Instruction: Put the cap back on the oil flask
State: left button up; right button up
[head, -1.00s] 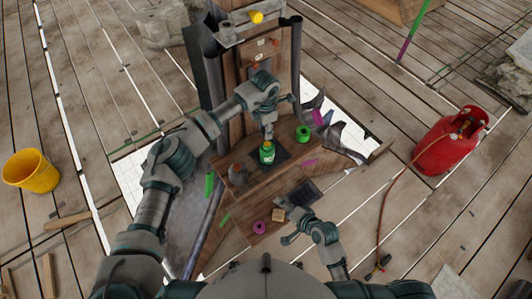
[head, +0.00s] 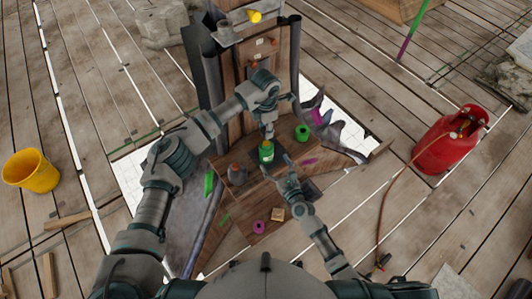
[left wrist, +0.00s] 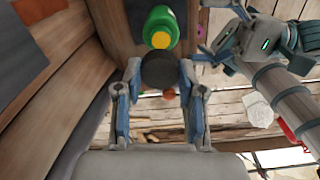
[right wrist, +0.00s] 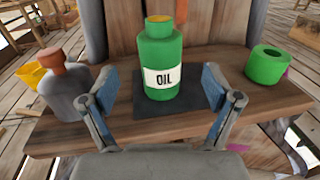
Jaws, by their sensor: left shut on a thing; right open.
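The green oil flask (right wrist: 162,62), labelled OIL, stands upright on a dark mat (right wrist: 125,112) on the wooden ledge. Its yellow neck is uncapped in the right wrist view. My left gripper (head: 268,130) is above the flask. In the left wrist view (left wrist: 158,88) it is shut on a dark round cap (left wrist: 158,70), seen close beside the yellow neck (left wrist: 160,40); the gap between them is unclear. My right gripper (head: 285,165) is low at the flask's front right. In the right wrist view (right wrist: 162,98) its fingers are open, with the flask beyond and between them, apparently untouched.
A grey bottle with a brown top (right wrist: 68,80) stands left of the flask. A green ring-shaped roll (right wrist: 267,65) is on the right. A purple ring (head: 259,227) and a small wooden block (head: 277,214) lie on the lower board.

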aim_at(266, 148)
jog(key=shift+w, duration=0.15)
pick_arm(q)
jog(key=shift+d, duration=0.1)
pick_arm(e)
jog(key=shift+w+a, duration=0.15)
jog(key=shift+w, duration=0.1)
jog(key=x, duration=0.6)
jog(key=shift+w+a, duration=0.2)
jog(key=shift+w, duration=0.15)
grip_shut()
pick_arm(q)
jog(key=shift+f, duration=2.45)
jog(key=shift+f, duration=0.9)
